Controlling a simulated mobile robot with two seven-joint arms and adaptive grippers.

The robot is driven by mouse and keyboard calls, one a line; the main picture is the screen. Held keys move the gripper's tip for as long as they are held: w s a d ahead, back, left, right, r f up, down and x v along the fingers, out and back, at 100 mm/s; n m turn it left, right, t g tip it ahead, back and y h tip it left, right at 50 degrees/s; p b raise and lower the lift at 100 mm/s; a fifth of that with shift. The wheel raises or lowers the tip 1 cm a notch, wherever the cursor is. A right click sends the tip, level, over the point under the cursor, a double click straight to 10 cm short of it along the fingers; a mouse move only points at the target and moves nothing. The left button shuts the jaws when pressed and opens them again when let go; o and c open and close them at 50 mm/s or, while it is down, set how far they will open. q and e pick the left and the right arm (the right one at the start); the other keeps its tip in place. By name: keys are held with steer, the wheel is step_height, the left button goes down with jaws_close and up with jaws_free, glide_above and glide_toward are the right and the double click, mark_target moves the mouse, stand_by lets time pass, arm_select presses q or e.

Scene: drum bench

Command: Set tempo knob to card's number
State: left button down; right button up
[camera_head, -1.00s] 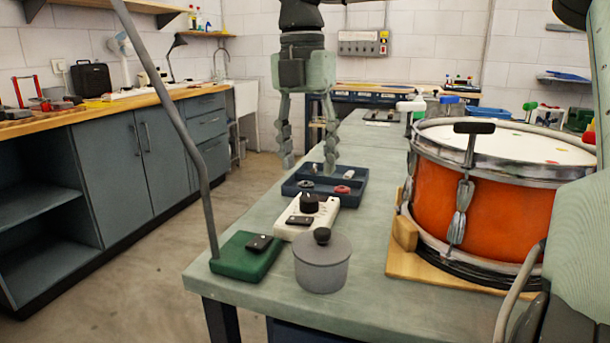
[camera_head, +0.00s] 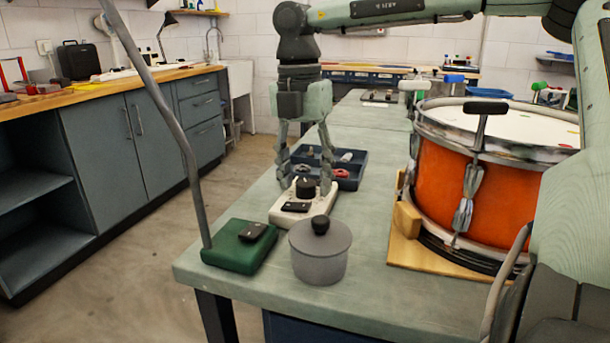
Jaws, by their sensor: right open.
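The white box (camera_head: 288,219) lies on the bench and has a black round knob (camera_head: 306,187) on top and a small black plate (camera_head: 296,207) at its near end. My right gripper (camera_head: 306,186) points down over the box, its fingers open on either side of the knob. I cannot tell whether the fingers touch it. The knob's setting is too small to read. No card with a readable number shows. My left gripper is not in view.
A grey lidded pot (camera_head: 319,253) and a green base (camera_head: 239,246) with a tall grey rod stand near the front edge. A dark blue tray (camera_head: 349,183) with small parts lies behind the box. An orange drum (camera_head: 440,185) on a wooden stand fills the right.

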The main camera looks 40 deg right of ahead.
steer(key=c, duration=1.2)
steer(key=shift+o, duration=0.2)
steer(key=shift+n, duration=0.3)
steer(key=shift+n+b, duration=0.5)
steer(key=shift+n, duration=0.6)
steer(key=n, duration=0.2)
steer(key=shift+n, duration=0.3)
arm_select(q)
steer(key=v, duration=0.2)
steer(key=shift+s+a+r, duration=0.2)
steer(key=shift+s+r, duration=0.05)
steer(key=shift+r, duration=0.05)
arm_select(e)
steer(key=o, duration=1.2)
steer(key=shift+c, duration=0.2)
